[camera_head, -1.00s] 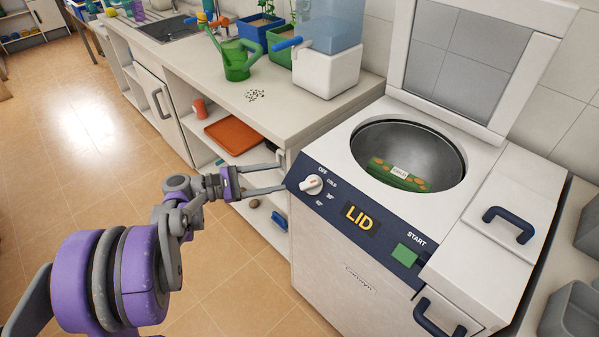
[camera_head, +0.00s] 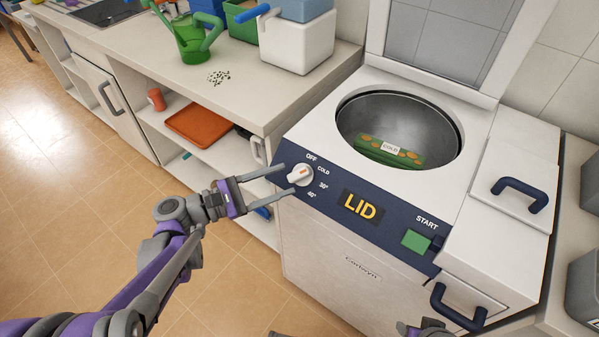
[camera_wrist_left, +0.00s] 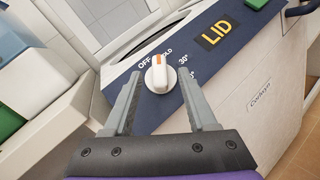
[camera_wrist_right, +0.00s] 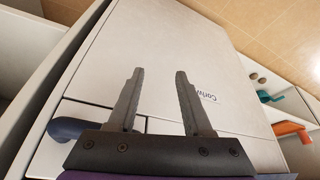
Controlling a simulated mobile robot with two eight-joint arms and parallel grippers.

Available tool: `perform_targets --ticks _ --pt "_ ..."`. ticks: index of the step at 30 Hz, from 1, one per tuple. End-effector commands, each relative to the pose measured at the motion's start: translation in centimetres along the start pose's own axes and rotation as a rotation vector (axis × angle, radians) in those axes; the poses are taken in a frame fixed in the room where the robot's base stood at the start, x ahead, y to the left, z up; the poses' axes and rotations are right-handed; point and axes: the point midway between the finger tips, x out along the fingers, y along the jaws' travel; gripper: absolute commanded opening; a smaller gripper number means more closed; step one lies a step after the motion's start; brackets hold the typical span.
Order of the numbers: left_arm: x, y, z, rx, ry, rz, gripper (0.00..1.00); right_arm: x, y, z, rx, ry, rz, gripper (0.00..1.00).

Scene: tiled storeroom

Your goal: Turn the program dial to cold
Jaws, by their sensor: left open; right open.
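The white program dial (camera_head: 299,174) sits at the left end of the washer's dark blue panel, with OFF, COLD, 30° and 40° around it. Its orange mark points toward the OFF and COLD side; I cannot tell exactly which label it meets. My left gripper (camera_head: 288,181) is open, its fingertips close to the dial. In the left wrist view the dial (camera_wrist_left: 158,76) shows between the two open fingers, with gaps either side. My right gripper (camera_wrist_right: 159,76) is open and empty, facing the washer's white front; only part of it shows at the head view's bottom edge.
The washer's lid (camera_head: 450,38) stands open. A green item with a COLD tag (camera_head: 390,152) lies in the drum. A yellow LID display (camera_head: 360,206) and green START button (camera_head: 415,240) are right of the dial. A counter (camera_head: 240,95) with a watering can (camera_head: 192,40) stands left.

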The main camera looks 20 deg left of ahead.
Motion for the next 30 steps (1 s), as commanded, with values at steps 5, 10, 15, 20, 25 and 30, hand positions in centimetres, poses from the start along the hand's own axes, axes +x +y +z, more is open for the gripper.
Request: perform_targets --ticks 5,10,15,20,25,30 --pt "3.3 -0.1 0.0 -0.002 -0.002 -0.003 0.57 0.6 0.0 0.2 0.0 -0.002 0.0 0.5" --pt "5.0 0.0 0.0 -0.001 -0.001 -0.001 0.57 0.9 0.0 0.2 0.0 -0.003 0.0 0.5" --pt "5.6 0.0 0.0 0.0 0.0 0.0 0.57 0.9 0.0 0.2 0.0 -0.003 0.0 0.5" --pt "5.6 0.0 0.0 0.0 0.0 0.001 0.57 0.9 0.0 0.2 0.0 -0.003 0.0 0.5" --pt "5.5 0.0 0.0 0.0 0.0 0.001 0.34 0.9 0.0 0.2 0.0 -0.003 0.0 0.5" --pt "5.5 0.0 0.0 0.0 0.0 0.001 0.04 0.9 0.0 0.2 0.0 -0.003 0.0 0.5"
